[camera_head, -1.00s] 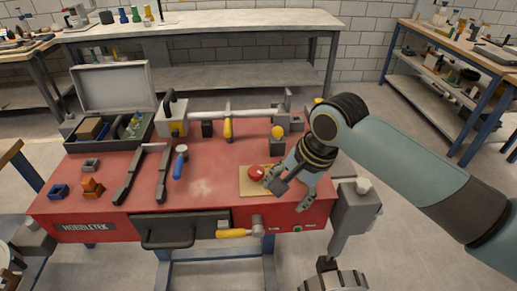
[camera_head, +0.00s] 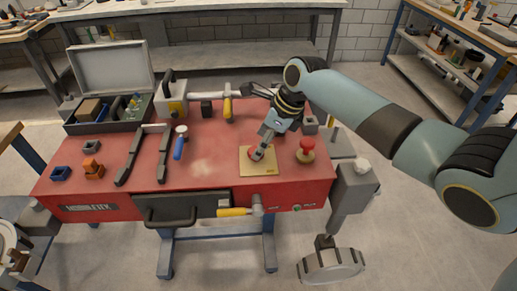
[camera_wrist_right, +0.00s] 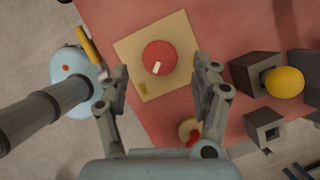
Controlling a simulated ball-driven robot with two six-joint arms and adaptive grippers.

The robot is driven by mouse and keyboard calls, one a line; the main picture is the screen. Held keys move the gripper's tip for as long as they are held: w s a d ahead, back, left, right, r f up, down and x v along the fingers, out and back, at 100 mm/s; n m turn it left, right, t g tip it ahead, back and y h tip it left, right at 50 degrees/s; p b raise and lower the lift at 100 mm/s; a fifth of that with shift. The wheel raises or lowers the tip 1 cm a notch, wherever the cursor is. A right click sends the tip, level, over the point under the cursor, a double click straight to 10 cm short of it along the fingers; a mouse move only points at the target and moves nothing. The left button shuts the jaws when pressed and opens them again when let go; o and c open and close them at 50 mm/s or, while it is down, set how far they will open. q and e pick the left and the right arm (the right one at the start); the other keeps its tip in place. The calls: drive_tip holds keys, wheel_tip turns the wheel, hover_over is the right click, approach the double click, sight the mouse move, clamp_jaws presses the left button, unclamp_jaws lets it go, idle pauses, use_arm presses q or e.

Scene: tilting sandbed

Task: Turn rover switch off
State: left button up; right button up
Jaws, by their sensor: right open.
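A round red knob with a small white mark (camera_wrist_right: 160,58) sits on a tan-yellow square plate (camera_wrist_right: 130,50), probably the rover switch. In the head view the knob (camera_head: 252,152) is partly hidden by my right gripper (camera_head: 262,146), and its plate (camera_head: 258,170) lies near the right front of the red bench top. In the right wrist view my right gripper (camera_wrist_right: 163,75) is open, with a finger on each side of the knob's near edge. It holds nothing; I cannot tell whether it touches the knob. My left gripper is not in view.
A red mushroom button (camera_head: 306,149) stands right of the plate. An open case (camera_head: 110,75) sits behind. A yellow-handled lever (camera_head: 234,212) sticks out in front.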

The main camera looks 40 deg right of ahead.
drive_tip(key=shift+x, duration=1.65)
drive_tip(key=shift+c, duration=0.5)
drive_tip(key=c, duration=1.1)
